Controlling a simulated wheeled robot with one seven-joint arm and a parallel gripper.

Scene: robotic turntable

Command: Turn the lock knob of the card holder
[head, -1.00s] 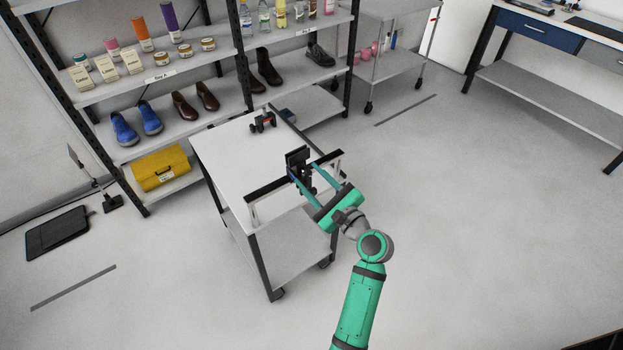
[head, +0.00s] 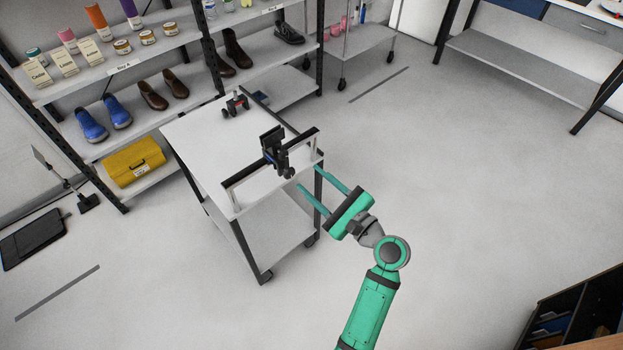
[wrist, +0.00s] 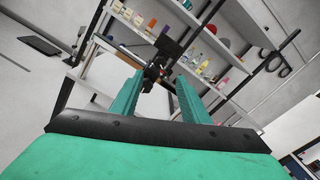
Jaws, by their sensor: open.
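The card holder (head: 271,144) is a small black device mounted at the cart's handle bar, with a dark upright plate on top and small dark parts below it. Its lock knob is too small to pick out surely. The holder also shows in the wrist view (wrist: 157,68), beyond and between my fingers. My gripper (head: 309,179), with two green fingers, is open and empty. It is to the right of and nearer than the holder, its fingertips pointing toward the cart and apart from the holder.
The white-topped cart (head: 205,150) has a black handle bar (head: 302,139) along its near end. A black clamp-like device (head: 235,104) stands at its far end. Shelves with shoes, bottles and a yellow box (head: 134,161) stand behind. The floor to the right is clear.

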